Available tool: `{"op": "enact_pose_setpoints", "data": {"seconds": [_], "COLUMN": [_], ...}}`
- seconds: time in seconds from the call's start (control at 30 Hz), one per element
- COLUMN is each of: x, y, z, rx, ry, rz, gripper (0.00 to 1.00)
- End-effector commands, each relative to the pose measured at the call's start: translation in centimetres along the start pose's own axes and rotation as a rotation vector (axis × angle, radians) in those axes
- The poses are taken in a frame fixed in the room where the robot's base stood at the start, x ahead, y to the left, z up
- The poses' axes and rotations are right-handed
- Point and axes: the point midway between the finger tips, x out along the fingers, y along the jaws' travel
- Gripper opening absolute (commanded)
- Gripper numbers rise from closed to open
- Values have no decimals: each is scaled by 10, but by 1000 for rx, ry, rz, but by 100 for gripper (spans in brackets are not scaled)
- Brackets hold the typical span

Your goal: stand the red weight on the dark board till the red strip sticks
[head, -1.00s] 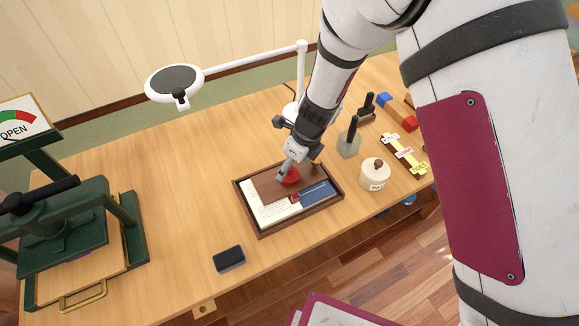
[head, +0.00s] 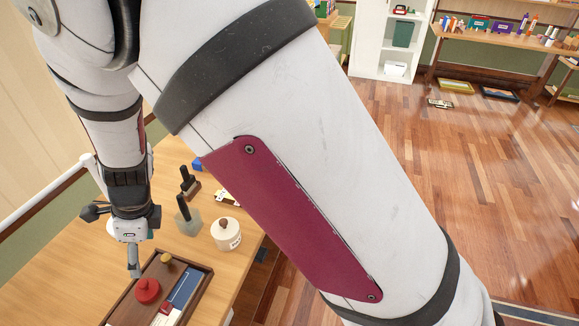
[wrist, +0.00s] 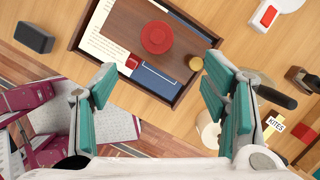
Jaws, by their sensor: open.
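The red weight (head: 147,290), a round disc with a knob, stands upright on the dark board (head: 168,279). In the wrist view the weight (wrist: 157,37) sits on the bare brown board (wrist: 118,22) inside a wooden tray. A small piece of the red strip (wrist: 132,62) shows at the board's edge, beside a blue panel; the rest of it is hidden. My gripper (wrist: 158,84) is open and empty, its fingers wide apart and clear of the weight. In the head view my gripper (head: 134,270) is beside the weight, seen edge-on.
A brass knob (wrist: 195,63) is at the board's corner. A cream lidded jar (head: 226,235) and a dark-handled tool on a pale block (head: 187,218) stand right of the tray. A dark block (wrist: 34,37) lies on the table, with bare wood around it.

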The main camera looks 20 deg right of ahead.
Motion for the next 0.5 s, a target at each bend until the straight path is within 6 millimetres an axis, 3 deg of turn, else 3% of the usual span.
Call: {"op": "enact_pose_setpoints", "data": {"seconds": [0.2,0.5], "x": [-101,-226], "y": [-15,2], "z": [-32,-110], "rx": [-307,-840], "ry": [-59,-16], "rz": [-50,-174], "gripper": [68,68]}}
